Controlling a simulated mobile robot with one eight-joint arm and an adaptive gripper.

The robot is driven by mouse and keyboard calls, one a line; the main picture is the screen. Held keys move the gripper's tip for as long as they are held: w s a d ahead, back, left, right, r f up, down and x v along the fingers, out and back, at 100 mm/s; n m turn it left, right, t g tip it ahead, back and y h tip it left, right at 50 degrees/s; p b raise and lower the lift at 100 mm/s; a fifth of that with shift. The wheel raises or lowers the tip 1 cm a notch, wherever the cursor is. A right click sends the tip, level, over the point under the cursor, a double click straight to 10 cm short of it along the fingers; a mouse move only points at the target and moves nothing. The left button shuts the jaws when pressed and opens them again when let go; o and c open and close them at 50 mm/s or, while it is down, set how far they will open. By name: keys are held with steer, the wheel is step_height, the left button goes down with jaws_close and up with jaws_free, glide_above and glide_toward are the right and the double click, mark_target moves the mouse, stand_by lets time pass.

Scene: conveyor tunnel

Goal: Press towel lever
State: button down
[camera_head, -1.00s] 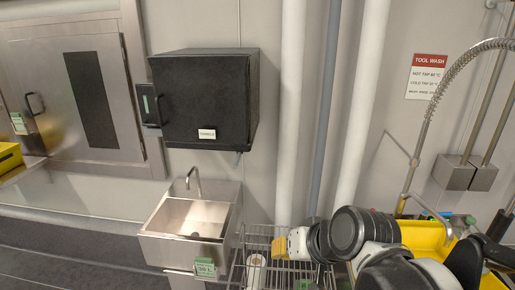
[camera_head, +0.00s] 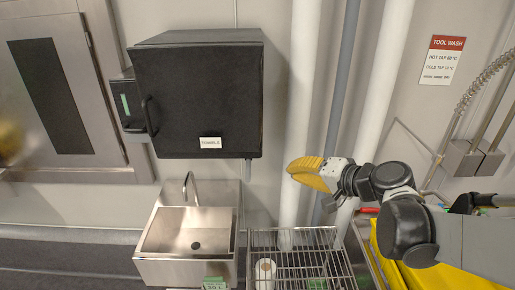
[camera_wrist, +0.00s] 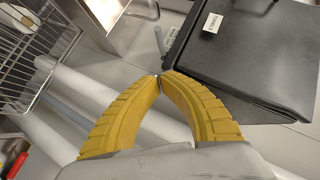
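The black towel box (camera_head: 200,95), with a white TOWELS label (camera_head: 210,143), hangs on the wall left of centre in the head view. A small grey lever-like piece (camera_head: 247,171) hangs below its right underside. In the wrist view, the box (camera_wrist: 245,60) is at upper right, with a grey piece (camera_wrist: 168,40) by its edge. My gripper (camera_head: 296,170) is to the right of the box, level with its underside, in front of a white pipe. In the wrist view its yellow fingers (camera_wrist: 160,77) meet at the tips, with nothing visible between them. It looks apart from the box and grey piece.
A steel sink (camera_head: 188,240) with a tap is below the box. A wire rack (camera_head: 300,262) stands right of it and also shows in the wrist view (camera_wrist: 35,50). Vertical pipes (camera_head: 345,90) run behind my gripper. A yellow tub (camera_head: 385,262) is at lower right.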

mark_target(248, 169)
steer(key=s+a+f+b+x, duration=0.1)
steer(key=b+x, duration=0.3)
steer(key=x, duration=0.9)
steer(key=shift+s+a, duration=0.35)
steer(key=shift+s, duration=0.15)
steer(key=shift+f, duration=0.1)
steer(key=shift+f+t+b, duration=0.25)
steer(key=shift+t+b, duration=0.05)
steer(key=shift+b, duration=0.35)
